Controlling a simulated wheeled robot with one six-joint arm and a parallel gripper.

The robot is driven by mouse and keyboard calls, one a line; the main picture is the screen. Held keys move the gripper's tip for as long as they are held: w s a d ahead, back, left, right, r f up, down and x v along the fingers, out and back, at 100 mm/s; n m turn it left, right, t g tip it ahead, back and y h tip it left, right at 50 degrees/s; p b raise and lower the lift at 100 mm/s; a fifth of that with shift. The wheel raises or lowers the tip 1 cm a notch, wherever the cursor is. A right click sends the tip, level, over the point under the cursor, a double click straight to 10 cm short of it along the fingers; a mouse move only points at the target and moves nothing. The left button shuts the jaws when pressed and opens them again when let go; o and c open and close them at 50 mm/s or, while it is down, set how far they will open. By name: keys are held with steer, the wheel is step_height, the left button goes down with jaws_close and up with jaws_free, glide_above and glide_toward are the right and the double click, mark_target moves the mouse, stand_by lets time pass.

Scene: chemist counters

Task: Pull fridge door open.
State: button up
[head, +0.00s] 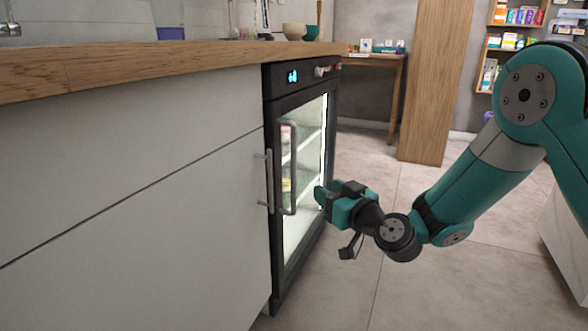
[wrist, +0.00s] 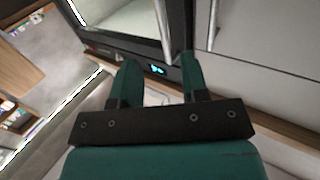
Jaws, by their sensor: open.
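The fridge (head: 273,230) is a black-framed, glass-fronted unit under the wooden counter, and its door looks shut. Its grey vertical door handle (head: 292,170) is on the left side of the door. My teal gripper (head: 326,196) is in front of the glass, to the right of the handle's lower part in the head view. In the wrist view my gripper (wrist: 160,68) is open, and the handle (wrist: 163,28) lines up with the gap between the fingers. It looks to be ahead of the fingertips, with nothing gripped. The blue display (head: 292,76) is lit.
A white cabinet (head: 130,190) with its own vertical handle (head: 268,180) adjoins the fridge on the left. The wooden counter (head: 130,68) overhangs above, with bowls (head: 294,31) on it. A wooden panel (head: 435,80) stands behind. The tiled floor right of the fridge is clear.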

mark_target(295, 168)
steer(key=x, duration=1.3)
steer(key=shift+w+a+f+b, duration=0.1)
steer(key=shift+w+a+b, duration=0.1)
steer(key=shift+b, duration=0.1)
steer(key=shift+w+a, duration=0.4)
steer(key=shift+w, duration=0.15)
steer(key=shift+c, duration=0.2)
jaws_close()
